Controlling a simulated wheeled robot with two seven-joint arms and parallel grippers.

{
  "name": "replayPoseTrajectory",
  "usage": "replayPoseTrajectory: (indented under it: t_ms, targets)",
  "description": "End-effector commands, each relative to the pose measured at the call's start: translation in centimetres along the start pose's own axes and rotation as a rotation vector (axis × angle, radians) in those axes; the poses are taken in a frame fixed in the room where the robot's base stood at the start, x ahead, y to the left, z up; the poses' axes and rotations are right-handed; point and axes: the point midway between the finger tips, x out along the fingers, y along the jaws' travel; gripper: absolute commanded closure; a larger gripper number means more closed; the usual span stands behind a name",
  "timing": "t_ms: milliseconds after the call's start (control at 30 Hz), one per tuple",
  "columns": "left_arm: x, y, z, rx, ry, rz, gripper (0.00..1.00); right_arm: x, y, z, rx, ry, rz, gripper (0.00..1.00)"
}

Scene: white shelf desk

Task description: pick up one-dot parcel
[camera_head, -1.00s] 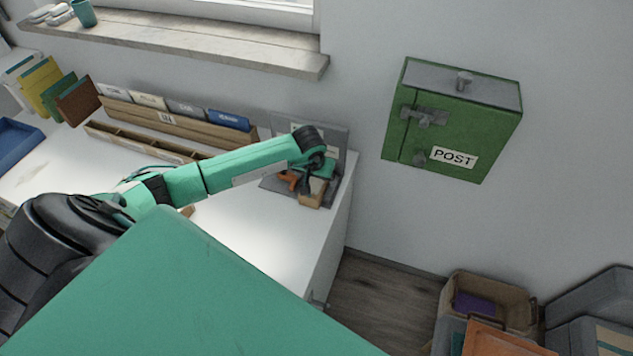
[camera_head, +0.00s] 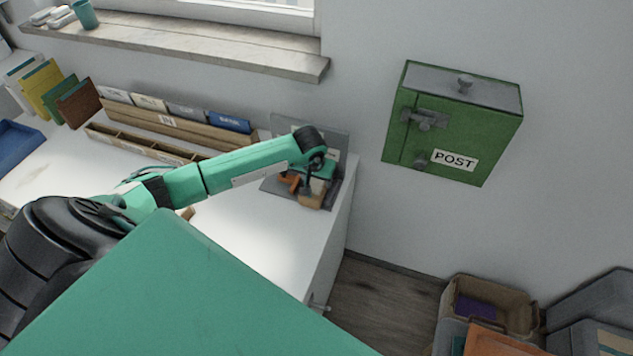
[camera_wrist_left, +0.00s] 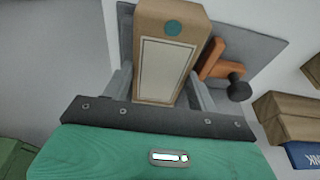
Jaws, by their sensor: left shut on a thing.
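The one-dot parcel (camera_wrist_left: 168,60) is a brown box with a pale blank label and one teal dot near its far end in the left wrist view. My left gripper (camera_wrist_left: 160,90) is shut on it, with one grey finger on each side. In the head view the parcel (camera_head: 312,201) shows small below my left gripper (camera_head: 310,187), at the right end of the white desk. I cannot tell whether it touches the grey stand under it. My right gripper is not in view.
A grey stand (camera_head: 337,143) with an orange part (camera_head: 289,182) is close beside the parcel. A wooden sorter (camera_head: 180,127) stands along the wall. A green POST box (camera_head: 455,125) hangs at right. Bins (camera_head: 497,305) stand on the floor. The desk front is mostly clear.

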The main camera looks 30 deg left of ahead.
Motion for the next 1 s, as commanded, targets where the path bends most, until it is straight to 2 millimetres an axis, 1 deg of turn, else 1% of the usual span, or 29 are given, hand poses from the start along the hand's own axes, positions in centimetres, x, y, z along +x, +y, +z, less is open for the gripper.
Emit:
replayPoseTrajectory:
  t_ms: [167, 500, 1000]
  targets:
    - [-2.4, 0.0, -0.8, 0.002, 0.006, 0.002, 0.74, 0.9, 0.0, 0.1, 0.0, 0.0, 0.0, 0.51]
    - [-9.1, 0.0, -2.7, 0.001, 0.007, 0.002, 0.74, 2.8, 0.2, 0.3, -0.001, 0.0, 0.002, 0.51]
    - [-17.9, 0.0, -5.0, 0.001, 0.005, 0.001, 0.74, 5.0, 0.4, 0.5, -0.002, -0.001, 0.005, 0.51]
